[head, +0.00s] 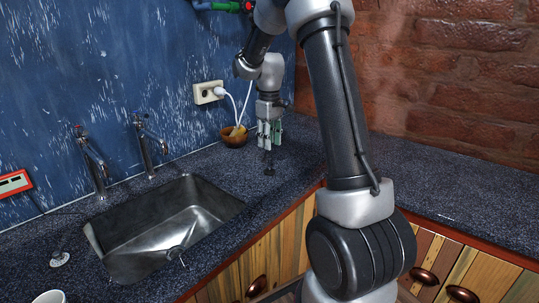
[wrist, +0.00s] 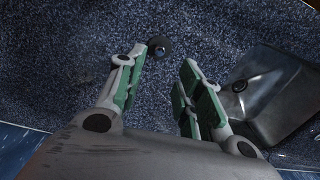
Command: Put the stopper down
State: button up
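The stopper (wrist: 159,47), a small dark disc with a greyish top, shows in the wrist view just beyond and between my fingertips. In the head view it is a small dark piece (head: 269,171) on the counter, below my gripper (head: 269,138). In the wrist view my gripper (wrist: 163,62) has its green-padded fingers spread, with a gap on both sides of the stopper. The fingers do not appear to touch it. My gripper points down above the speckled dark counter, right of the sink.
The metal sink (head: 176,232) is left of my gripper, with two taps (head: 92,165) behind it. A brown bowl (head: 234,138) stands near the wall, below a socket (head: 208,92). A white cup (head: 49,297) and a small pale piece (head: 60,259) are left of the sink.

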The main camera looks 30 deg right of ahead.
jog(key=s+a+r+m+t, duration=0.2)
jog(key=s+a+r, duration=0.2)
jog(key=s+r, duration=0.85)
jog(key=s+a+f+m+t, duration=0.1)
jog(key=s+a+m+t, duration=0.1)
jog(key=s, duration=1.6)
jog(key=shift+s+a+f, duration=0.15)
jog(key=shift+s+a, duration=0.15)
jog(key=shift+a, duration=0.25)
